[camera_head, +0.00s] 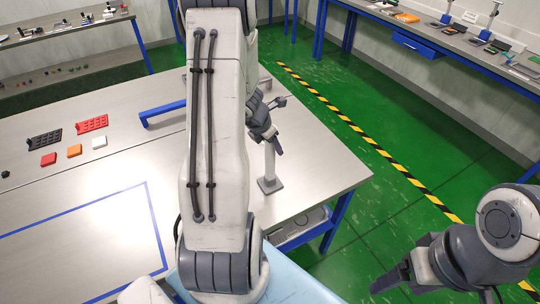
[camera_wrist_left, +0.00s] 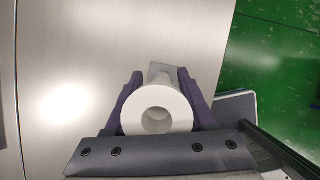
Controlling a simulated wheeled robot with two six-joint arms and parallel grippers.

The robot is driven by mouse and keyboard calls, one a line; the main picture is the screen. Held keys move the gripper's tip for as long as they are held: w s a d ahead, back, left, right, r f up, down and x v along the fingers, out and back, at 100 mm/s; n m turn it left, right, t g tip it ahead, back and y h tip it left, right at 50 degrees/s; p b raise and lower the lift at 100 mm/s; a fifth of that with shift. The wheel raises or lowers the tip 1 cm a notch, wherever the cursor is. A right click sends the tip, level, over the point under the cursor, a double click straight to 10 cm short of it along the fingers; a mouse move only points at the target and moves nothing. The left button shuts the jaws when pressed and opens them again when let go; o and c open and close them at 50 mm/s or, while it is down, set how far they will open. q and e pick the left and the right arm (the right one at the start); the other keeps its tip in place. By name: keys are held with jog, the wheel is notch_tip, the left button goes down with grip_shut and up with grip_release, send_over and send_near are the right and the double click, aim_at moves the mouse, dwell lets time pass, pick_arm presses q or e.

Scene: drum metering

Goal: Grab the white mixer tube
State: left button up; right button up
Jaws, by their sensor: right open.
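The white mixer tube (camera_wrist_left: 135,112) shows in the left wrist view as a round white end with a dark hole. My left gripper (camera_wrist_left: 162,85) has one dark finger on each side of it. The tube end covers the inner finger faces, so I cannot tell whether they press on it. In the head view my left gripper (camera_head: 266,130) is at a pale upright post (camera_head: 270,163) on a small grey base (camera_head: 270,185), near the table's right edge. My left arm hides part of that area. My right gripper (camera_head: 392,281) is open and empty over the floor at lower right.
The metal table (camera_head: 90,185) carries a black tray (camera_head: 45,139), a red tray (camera_head: 92,123) and small red, orange and white squares at left. A blue bracket (camera_head: 163,112) stands behind my left arm. Green floor (camera_head: 395,200) lies open at right.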

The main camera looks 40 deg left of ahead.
pick_arm(q)
grip_shut()
jog(key=shift+r, duration=0.1)
